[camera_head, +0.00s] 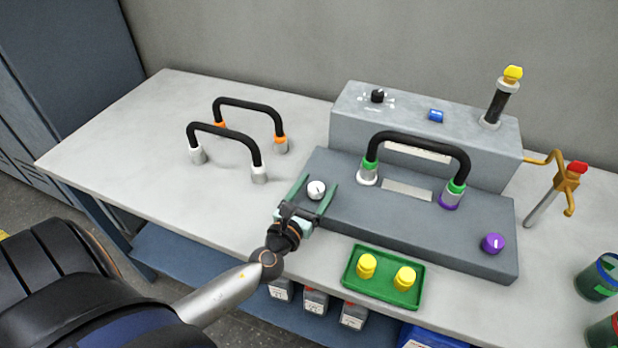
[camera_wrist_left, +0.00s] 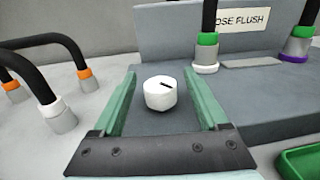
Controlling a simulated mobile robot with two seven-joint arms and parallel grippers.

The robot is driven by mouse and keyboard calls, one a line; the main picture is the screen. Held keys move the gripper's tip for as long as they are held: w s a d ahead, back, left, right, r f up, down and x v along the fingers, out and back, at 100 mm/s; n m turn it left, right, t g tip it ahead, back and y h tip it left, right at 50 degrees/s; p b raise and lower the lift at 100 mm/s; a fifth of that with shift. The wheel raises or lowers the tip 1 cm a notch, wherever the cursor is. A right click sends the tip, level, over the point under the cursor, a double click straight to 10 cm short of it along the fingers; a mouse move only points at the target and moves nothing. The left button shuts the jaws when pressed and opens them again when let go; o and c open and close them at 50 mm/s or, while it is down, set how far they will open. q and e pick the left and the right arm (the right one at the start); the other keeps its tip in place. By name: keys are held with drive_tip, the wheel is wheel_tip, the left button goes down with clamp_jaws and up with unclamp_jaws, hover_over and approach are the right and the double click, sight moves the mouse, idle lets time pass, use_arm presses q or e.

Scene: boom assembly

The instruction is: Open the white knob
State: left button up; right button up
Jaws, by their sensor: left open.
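The white knob (camera_head: 316,190) sits on the left part of the grey panel's lower step (camera_head: 340,215). It is a short white cylinder with a dark pointer line on top, and it also shows in the left wrist view (camera_wrist_left: 160,93). My left gripper (camera_head: 317,183) is open, with its green fingers on either side of the knob. In the left wrist view a gap shows between the knob and each finger (camera_wrist_left: 161,95). Whether the fingers are level with the knob cannot be told. My right gripper is not in view.
A black hose (camera_head: 415,140) arches over the panel right of the knob. A purple knob (camera_head: 493,243) is at the lower right. A green tray (camera_head: 383,305) with yellow caps lies in front. Two black hoses (camera_head: 225,130) stand at the left. The table's left end (camera_head: 110,150) is clear.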

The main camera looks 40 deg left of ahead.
use_arm(q)
drive_tip(key=s+b, duration=0.1)
drive_tip(key=s, duration=0.2)
drive_tip(key=s+d+b, duration=0.1)
drive_tip(key=s, duration=0.3)
drive_tip(key=s+b, duration=0.1)
drive_tip(key=s, duration=0.3)
drive_tip(key=shift+s+d+f, duration=0.1)
drive_tip(key=shift+s+d, duration=0.15)
drive_tip(key=shift+d, duration=0.1)
drive_tip(key=shift+s+d, duration=0.1)
drive_tip(key=shift+s, duration=0.25)
drive_tip(key=shift+w, duration=0.1)
